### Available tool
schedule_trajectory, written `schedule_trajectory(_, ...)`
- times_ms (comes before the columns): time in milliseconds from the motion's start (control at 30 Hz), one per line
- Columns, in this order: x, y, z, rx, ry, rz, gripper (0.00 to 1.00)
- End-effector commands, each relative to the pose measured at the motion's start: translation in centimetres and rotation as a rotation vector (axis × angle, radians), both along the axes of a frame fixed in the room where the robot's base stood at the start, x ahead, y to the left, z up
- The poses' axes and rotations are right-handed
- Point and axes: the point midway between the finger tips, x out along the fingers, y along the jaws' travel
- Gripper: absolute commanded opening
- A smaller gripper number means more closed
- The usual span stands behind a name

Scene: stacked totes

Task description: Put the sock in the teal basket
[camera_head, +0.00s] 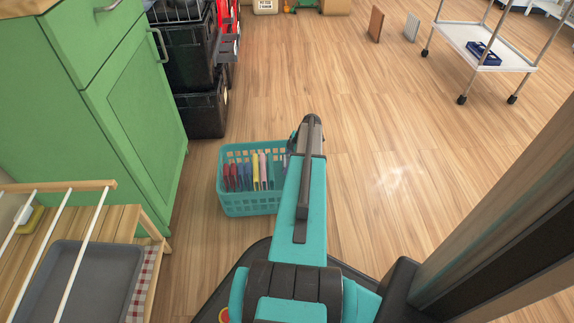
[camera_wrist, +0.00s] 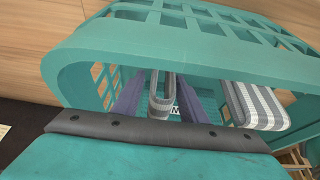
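The teal basket (camera_head: 252,203) stands on the floor in the middle of the head view, with a row of several coloured, thin items in it. My arm reaches over its right side and hides part of it. In the wrist view the basket's rim (camera_wrist: 170,45) spans the top. My gripper (camera_wrist: 161,95) is at the basket, with two purplish finger-like shapes pointing into it. A grey and white striped folded piece, perhaps the sock (camera_wrist: 161,100), lies between these shapes; whether they touch it I cannot tell. Another striped folded piece (camera_wrist: 254,106) is at the right inside the basket.
A green cabinet (camera_head: 135,100) and black crates (camera_head: 203,112) stand left and behind the basket. A low wooden rack with a grey tray (camera_head: 85,280) is at the front left. A white trolley (camera_head: 485,48) is at the back right. The floor right of my arm is clear.

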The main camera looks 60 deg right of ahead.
Motion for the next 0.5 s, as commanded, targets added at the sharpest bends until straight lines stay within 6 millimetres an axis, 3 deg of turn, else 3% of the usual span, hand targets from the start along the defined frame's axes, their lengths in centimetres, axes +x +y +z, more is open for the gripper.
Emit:
schedule_trajectory(267,-0.4,-0.4,1.8,-0.001,-0.001,0.0,0.39)
schedule_trajectory(500,-1.4,-1.1,4.9,-0.001,-0.001,0.0,0.39)
